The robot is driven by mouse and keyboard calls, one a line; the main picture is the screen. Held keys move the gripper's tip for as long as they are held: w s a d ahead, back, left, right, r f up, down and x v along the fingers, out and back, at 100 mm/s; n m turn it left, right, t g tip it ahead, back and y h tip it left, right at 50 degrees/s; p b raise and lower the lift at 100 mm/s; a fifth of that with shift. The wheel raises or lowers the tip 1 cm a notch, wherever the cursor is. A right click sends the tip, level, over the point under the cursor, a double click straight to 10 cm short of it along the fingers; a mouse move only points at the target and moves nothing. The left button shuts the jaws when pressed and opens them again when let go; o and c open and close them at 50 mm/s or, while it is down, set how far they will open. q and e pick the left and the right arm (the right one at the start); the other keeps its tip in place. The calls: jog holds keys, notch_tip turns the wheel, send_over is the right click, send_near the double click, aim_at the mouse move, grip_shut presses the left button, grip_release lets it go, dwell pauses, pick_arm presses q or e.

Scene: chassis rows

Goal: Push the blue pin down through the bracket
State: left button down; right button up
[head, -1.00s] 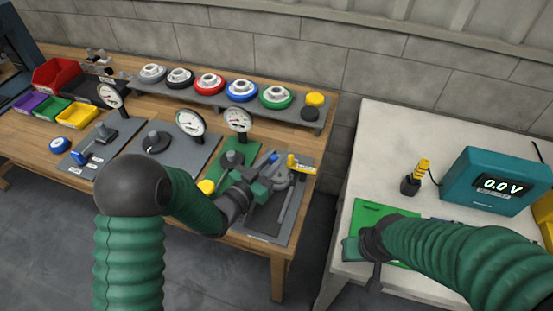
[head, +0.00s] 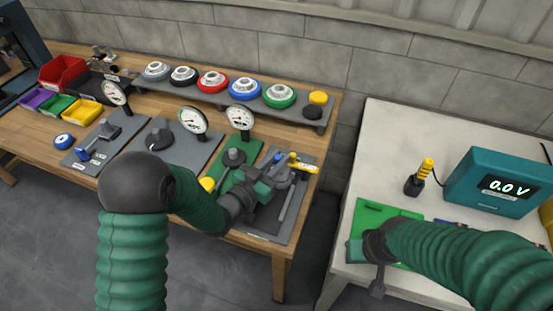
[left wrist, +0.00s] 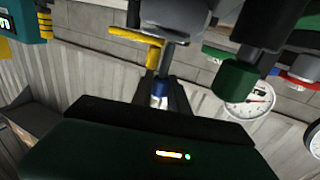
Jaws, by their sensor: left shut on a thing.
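My left gripper (head: 272,182) is over the grey fixture plate at the right end of the wooden bench. In the left wrist view, its two dark fingers are closed around a blue pin (left wrist: 157,87) with a silver section. A grey bracket (left wrist: 168,60) is just beyond the pin, with a yellow lever (left wrist: 135,36) beside it. In the head view, the gripper partly hides the bracket, and I cannot tell how deep the pin sits. A small blue piece (head: 277,157) shows behind it. My right gripper (head: 368,250) is low over a green board; its fingers are unclear.
Dial gauges (head: 240,118) stand left of the fixture. A raised shelf (head: 212,98) with several coloured wheels runs behind. Coloured bins (head: 82,110) sit at the far left. A teal meter (head: 505,182) stands on the pale right-hand table (head: 385,150). A gap separates the tables.

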pick_arm(q)
jog(key=shift+s+d+f+b, duration=0.1)
jog(key=shift+f+b, duration=0.35)
jog(key=shift+f, duration=0.05)
pick_arm(e)
jog(key=shift+s+f, duration=0.1)
jog(key=shift+f, duration=0.35)
pick_arm(q)
jog(key=c, duration=1.2)
grip_release()
jog(key=shift+s+f, duration=0.1)
